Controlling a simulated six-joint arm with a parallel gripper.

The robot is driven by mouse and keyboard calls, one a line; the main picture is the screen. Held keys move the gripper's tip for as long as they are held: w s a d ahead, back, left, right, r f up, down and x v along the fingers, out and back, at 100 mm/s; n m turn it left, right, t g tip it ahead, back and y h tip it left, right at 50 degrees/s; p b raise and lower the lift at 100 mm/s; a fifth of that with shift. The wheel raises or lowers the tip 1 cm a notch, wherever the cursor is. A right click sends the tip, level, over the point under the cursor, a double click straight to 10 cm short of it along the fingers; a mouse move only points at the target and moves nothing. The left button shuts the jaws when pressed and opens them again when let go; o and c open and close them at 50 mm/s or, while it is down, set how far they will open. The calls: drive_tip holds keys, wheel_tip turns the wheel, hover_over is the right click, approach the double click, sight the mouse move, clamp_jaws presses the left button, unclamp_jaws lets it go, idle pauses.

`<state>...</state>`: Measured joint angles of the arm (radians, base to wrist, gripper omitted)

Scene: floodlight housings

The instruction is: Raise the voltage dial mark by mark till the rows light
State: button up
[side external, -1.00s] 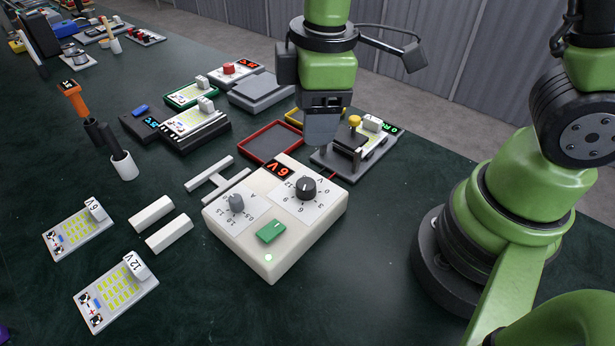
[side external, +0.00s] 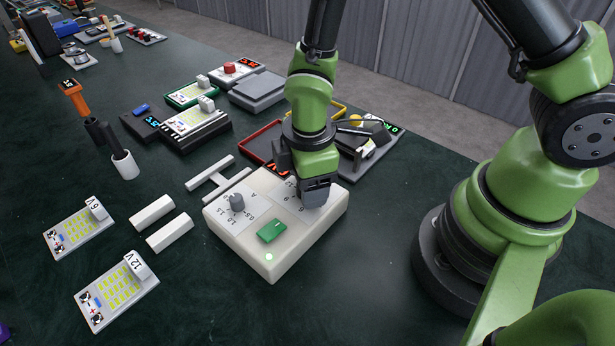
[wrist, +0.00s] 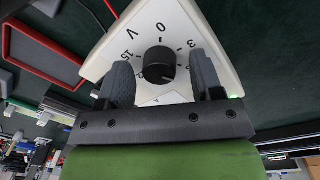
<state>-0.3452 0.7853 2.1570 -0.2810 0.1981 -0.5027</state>
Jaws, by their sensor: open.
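The white power supply box (side external: 290,246) stands mid-table, with a green switch (side external: 271,231) and a lit green lamp (side external: 268,257). Its black voltage dial (wrist: 158,68) sits between the two fingers of my open gripper (side external: 316,194) in the wrist view, with a gap visible on each side. The dial and red display are covered in the side view. A grey current dial (side external: 237,202) is beside them. LED boards marked 6V (side external: 73,232) and 12V (side external: 115,292) lie left, with yellow-green rows.
Behind are a black stand with a board (side external: 190,125), a red-edged tray (side external: 262,143) and a test fixture with a green display (side external: 375,140). The front table is clear.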

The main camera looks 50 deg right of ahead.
drive_tip(key=c, duration=0.9)
drive_tip(key=shift+m, duration=0.3)
drive_tip(key=m, duration=0.5)
drive_tip(key=shift+m+g, duration=0.3)
drive_tip(key=shift+m, duration=2.3)
drive_tip(key=o, duration=0.9)
